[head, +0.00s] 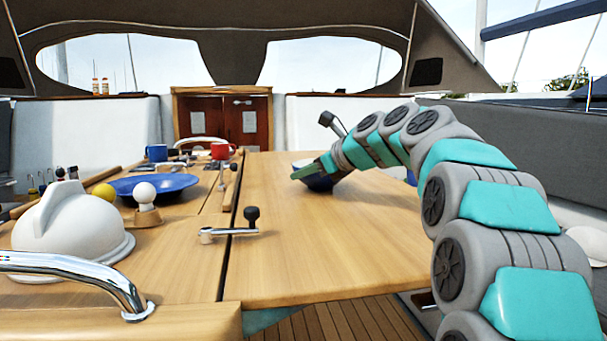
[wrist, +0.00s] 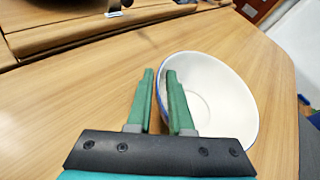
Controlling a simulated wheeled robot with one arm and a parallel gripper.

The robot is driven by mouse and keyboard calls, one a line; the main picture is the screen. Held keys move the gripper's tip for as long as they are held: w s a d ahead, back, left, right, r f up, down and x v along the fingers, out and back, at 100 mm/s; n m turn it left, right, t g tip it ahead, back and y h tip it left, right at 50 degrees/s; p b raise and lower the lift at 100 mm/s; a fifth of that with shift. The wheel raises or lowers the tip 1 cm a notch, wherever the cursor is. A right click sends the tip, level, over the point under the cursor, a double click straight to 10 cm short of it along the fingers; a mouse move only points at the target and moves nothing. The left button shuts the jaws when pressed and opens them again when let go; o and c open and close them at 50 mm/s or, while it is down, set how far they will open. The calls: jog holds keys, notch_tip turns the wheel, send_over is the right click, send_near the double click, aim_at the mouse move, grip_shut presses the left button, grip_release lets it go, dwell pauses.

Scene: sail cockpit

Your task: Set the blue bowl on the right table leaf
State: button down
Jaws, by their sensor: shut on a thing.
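The blue bowl (head: 319,184) is at the far part of the right table leaf (head: 330,245), blue outside. In the wrist view the bowl (wrist: 222,90) shows a white inside and a blue rim. My gripper (head: 308,172) is shut on the bowl's near wall, with one green finger inside and one outside; the gripper also shows in the wrist view (wrist: 160,80). The bowl is at or just above the leaf; I cannot tell if its base touches. My gripper hides part of it in the head view.
A winch handle (head: 240,228) lies across the seam at the leaf's left edge. Left of it are a blue plate (head: 155,186), a white dome-shaped thing (head: 70,232), a blue mug (head: 156,153) and a red mug (head: 221,151). The leaf's near part is clear.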

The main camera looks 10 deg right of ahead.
jog(key=c, duration=1.3)
grip_release()
jog(key=shift+f, duration=0.15)
jog(key=o, duration=0.5)
jog(key=shift+s+d+r, duration=0.15)
jog(key=shift+r, duration=0.15)
jog(key=v, duration=1.1)
jog(key=shift+s+d, duration=0.15)
jog(key=shift+d, duration=0.05)
jog(key=shift+r, duration=0.1)
